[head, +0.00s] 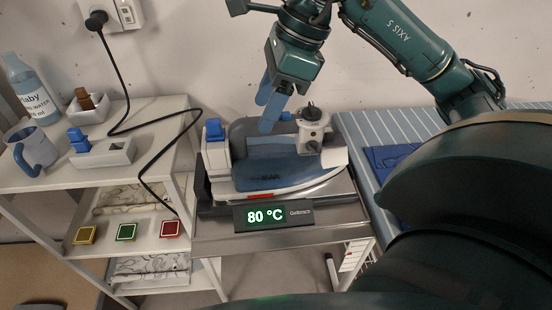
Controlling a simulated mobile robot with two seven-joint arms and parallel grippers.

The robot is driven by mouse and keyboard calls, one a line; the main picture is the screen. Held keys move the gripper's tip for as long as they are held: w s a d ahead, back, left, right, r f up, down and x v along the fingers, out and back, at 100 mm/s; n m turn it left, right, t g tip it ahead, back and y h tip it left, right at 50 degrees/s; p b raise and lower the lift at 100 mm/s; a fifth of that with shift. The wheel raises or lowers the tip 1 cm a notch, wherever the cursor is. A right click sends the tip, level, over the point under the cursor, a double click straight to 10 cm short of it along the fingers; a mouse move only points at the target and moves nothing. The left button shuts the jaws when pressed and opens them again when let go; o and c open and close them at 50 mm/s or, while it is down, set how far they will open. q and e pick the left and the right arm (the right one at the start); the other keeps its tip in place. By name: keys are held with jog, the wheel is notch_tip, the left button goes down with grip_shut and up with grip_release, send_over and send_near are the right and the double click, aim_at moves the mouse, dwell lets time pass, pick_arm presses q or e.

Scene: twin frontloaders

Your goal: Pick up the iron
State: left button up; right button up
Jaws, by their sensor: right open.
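The iron (268,174) has a blue and white body with a red mark near its lower edge. It rests on a grey stand whose display (273,216) reads 80 °C. My right gripper (267,110) comes down from above with its blue fingers pointing at the iron's back part. Its jaws are open and hold nothing. The fingertips overlap the iron in the picture; I cannot tell whether they touch it. My left gripper is not in view.
A white shelf at left carries a bottle (28,88), a mug (31,148) and a white holder (103,152). A black cord (121,75) runs from the wall plug. A striped board (361,134) with blue cloth (388,158) lies right, partly behind my arm.

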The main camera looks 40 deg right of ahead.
aim_at(258, 120)
jog(key=x, duration=0.5)
jog(key=shift+w+a+f, duration=0.15)
jog(key=shift+f, duration=0.2)
jog(key=shift+r, duration=0.15)
grip_shut()
